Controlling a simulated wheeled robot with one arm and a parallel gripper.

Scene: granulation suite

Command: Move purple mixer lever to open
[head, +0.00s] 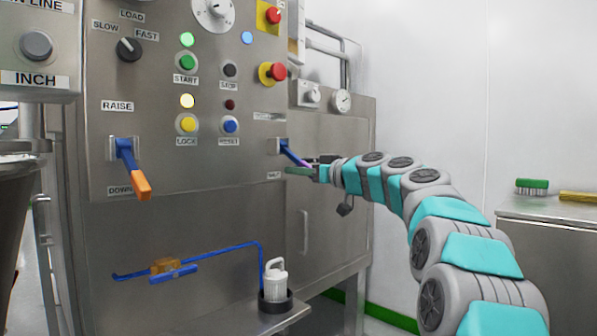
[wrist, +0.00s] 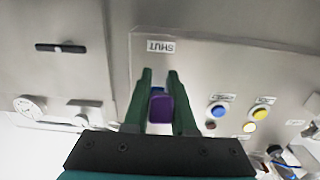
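The purple mixer lever has a blue shaft (head: 289,151) and a purple handle (head: 303,163). It sticks out from a plate on the right side of the steel panel and slopes down to the right, above a small label (head: 274,175). The wrist view, upside down, shows the purple handle (wrist: 161,109) between the two green fingers of my gripper (wrist: 160,80), near a label reading SHUT (wrist: 160,46). My gripper (head: 312,166) is at the handle in the head view. Whether both fingers press on the handle cannot be told.
An orange-handled lever (head: 140,183) hangs at the panel's left, between RAISE and DOWN labels. Buttons, including a blue one (head: 230,125) and a red emergency stop (head: 273,73), sit on the panel. A steel cabinet (head: 335,185) stands behind the gripper. A counter (head: 545,208) stands at right.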

